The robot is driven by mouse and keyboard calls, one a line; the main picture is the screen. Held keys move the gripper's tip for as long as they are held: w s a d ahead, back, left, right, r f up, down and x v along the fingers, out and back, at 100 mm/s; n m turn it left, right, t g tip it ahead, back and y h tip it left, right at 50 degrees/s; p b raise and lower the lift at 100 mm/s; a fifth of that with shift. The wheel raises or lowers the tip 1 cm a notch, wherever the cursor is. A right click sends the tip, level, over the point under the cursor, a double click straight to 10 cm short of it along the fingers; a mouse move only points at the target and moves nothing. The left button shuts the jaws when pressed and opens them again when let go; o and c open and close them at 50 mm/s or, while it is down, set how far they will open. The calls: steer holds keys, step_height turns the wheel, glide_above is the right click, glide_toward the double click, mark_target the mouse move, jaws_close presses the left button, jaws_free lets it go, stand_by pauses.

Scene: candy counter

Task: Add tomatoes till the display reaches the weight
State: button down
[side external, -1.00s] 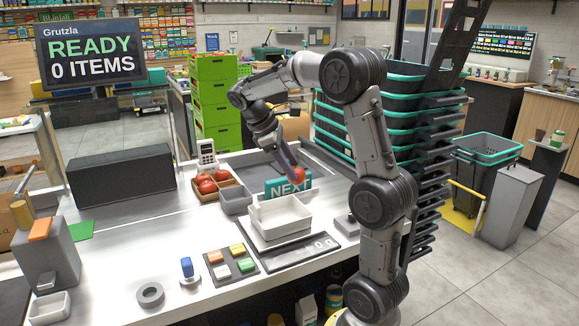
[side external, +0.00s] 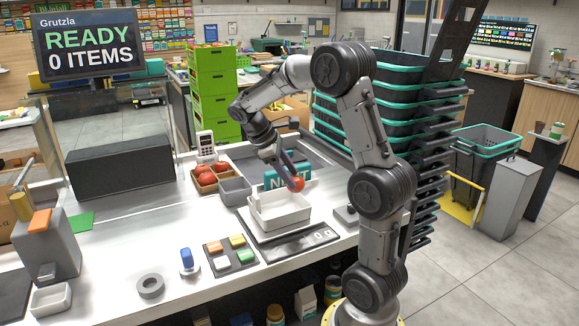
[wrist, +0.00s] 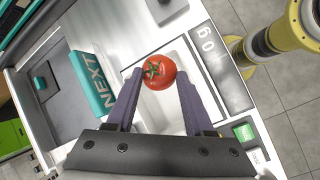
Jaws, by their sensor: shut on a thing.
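My gripper (side external: 293,180) is shut on a red tomato (side external: 296,184) and holds it just above the back right of the white tray (side external: 268,221) on the scale. In the wrist view the tomato (wrist: 158,73), green stem showing, sits between the fingertips of my gripper (wrist: 158,78). The tray looks empty where I can see it. The scale display (side external: 318,236) seems to read 0; the wrist view shows "0 g" on the display (wrist: 207,42). Several more tomatoes (side external: 206,176) lie in a brown divided box at the back left.
A teal NEXT sign (side external: 272,179) stands close behind the tray. A small grey bin (side external: 235,191) is left of it. A pad with coloured buttons (side external: 231,253) lies in front. A monitor (side external: 88,46) shows READY, 0 ITEMS. Stacked baskets (side external: 330,103) stand behind my arm.

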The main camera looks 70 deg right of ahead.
steer(key=shift+f, duration=3.15)
steer(key=shift+f, duration=0.3)
steer(key=c, duration=0.5)
jaws_free()
steer(key=shift+v, duration=3.05)
